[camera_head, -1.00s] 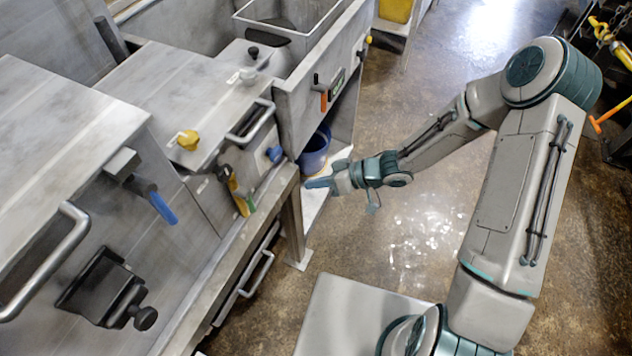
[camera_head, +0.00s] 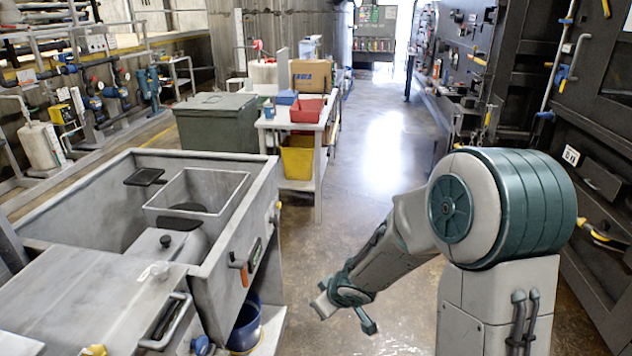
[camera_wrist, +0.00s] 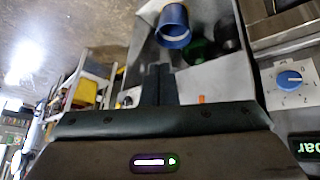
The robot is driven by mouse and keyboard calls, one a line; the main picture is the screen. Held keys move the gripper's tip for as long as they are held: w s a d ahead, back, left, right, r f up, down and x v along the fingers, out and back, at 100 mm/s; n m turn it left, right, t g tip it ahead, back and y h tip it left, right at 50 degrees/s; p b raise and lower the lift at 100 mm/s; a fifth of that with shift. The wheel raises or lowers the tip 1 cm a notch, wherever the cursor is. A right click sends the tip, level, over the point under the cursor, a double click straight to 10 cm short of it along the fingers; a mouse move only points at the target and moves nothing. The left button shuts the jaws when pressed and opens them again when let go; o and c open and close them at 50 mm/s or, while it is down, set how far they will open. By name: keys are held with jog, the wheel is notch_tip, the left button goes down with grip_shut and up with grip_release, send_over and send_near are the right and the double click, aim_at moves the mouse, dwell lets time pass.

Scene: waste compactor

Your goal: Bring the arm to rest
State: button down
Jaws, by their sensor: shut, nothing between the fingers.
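My arm reaches out from the lower right in the head view, bent at the large teal joint, with the forearm sloping down to the left. My gripper (camera_head: 322,306) is at its end, over the floor aisle just right of the metal compactor basin (camera_head: 262,200). In the wrist view my gripper (camera_wrist: 158,84) shows two dark fingers close together with nothing between them. A blue bucket (camera_wrist: 174,27) lies beyond the fingertips in that view. The bucket (camera_head: 246,325) stands low beside the basin in the head view. My gripper looks apart from everything.
A blue dial (camera_wrist: 290,78) and a green display (camera_wrist: 305,147) are at the wrist view's right. A white table (camera_head: 318,150) with a red bin (camera_head: 306,110) and a yellow bin (camera_head: 297,160) stands behind the basin. Dark cabinets line the right side. The middle aisle is clear.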

jog(key=s+d+r+m+h, duration=0.5)
jog(key=s+d+r, duration=0.1)
jog(key=d+r, duration=0.6)
jog(key=s+r+m+y, duration=0.1)
jog(key=s+r+m, duration=0.1)
jog(key=s, duration=0.6)
jog(key=s+r+m+g, duration=0.1)
jog(key=s+r, duration=0.3)
jog(key=s, duration=0.4)
jog(key=shift+d+m+g+y, duration=0.3)
jog(key=shift+d+m+y, duration=0.1)
jog(key=shift+m, duration=0.1)
